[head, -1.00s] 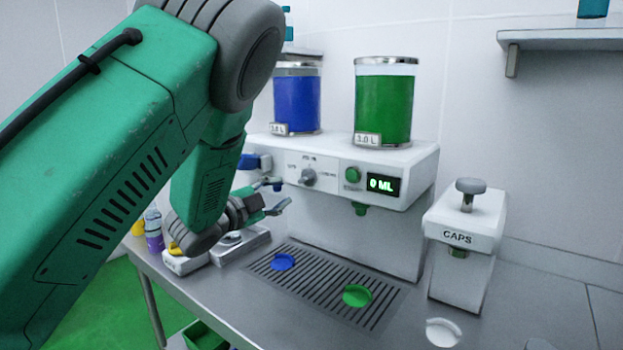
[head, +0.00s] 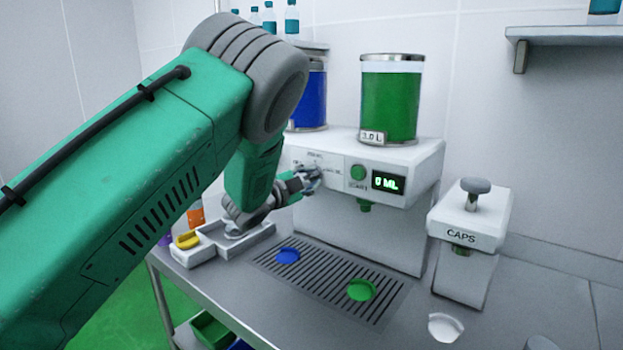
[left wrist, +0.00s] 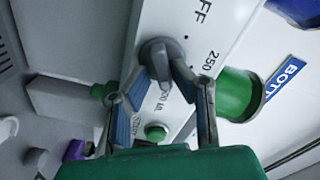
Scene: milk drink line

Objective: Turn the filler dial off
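The filler (head: 400,159) is a white machine at the back, with a display (head: 388,182) that seems to read 0 ML. Its grey filler dial (left wrist: 157,56) is between my left fingertips in the left wrist view, with OFF, 250 and 500 ML printed around it. In the head view my left gripper (head: 312,178) reaches the panel and largely hides the dial. Its fingers flank the knob closely; I cannot tell whether they press on it. My right gripper is not in view.
A green start button (head: 358,172) is just right of my gripper. A green tank (head: 390,105) and a blue tank stand on top. Blue (head: 288,256) and green (head: 361,290) discs lie on the drip grate. A caps dispenser (head: 468,238) stands at right.

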